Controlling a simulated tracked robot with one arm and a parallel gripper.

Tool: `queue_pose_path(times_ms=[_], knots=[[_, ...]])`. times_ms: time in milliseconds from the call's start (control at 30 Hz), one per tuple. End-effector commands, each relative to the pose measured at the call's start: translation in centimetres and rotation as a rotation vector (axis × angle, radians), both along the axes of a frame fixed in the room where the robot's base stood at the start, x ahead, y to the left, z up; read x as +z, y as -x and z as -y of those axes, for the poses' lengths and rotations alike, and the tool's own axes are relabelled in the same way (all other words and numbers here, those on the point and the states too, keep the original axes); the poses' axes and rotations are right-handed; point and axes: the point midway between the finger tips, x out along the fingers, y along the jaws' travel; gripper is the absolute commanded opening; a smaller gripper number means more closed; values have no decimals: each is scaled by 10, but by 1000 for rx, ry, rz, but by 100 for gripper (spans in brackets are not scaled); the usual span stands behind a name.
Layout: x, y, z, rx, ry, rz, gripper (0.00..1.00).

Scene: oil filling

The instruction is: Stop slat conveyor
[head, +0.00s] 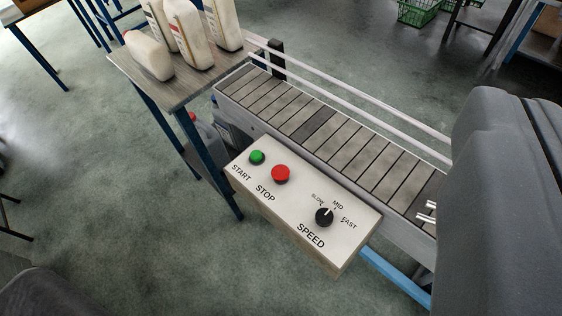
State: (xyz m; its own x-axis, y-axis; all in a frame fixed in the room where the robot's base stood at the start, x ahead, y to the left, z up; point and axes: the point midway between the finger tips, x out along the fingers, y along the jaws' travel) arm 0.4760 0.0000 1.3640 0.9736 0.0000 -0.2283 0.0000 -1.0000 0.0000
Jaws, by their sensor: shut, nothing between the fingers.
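The slat conveyor (345,145) runs from the upper middle down to the right, with grey slats and one darker slat. A control box (300,205) is fixed along its near side. On the box are a green START button (257,157), a red STOP button (280,173) and a black SPEED knob (324,217) marked SLOW, MID and FAST. The knob's white mark points near MID. My gripper's metal fingertips (427,211) show at the right, beside my grey arm, over the conveyor's lower end. They are shut and empty, to the right of the box and apart from the buttons.
A table (180,92) at the conveyor's far left end holds several white bottles (187,35). White guide rails (350,92) run along the conveyor's far side. A green crate (418,11) sits at the back.

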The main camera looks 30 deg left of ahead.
Motion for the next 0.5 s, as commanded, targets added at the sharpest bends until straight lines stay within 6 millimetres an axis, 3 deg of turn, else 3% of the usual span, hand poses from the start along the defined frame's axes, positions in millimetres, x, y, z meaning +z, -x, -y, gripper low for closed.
queue_pose_path(times_ms=[267, 367, 500], knots=[[0, -8, -1, 2, 11, -9, 0], [-4, -30, -3, 8, 45, -32, 0], [-22, -80, -16, 31, 136, -91, 0]])
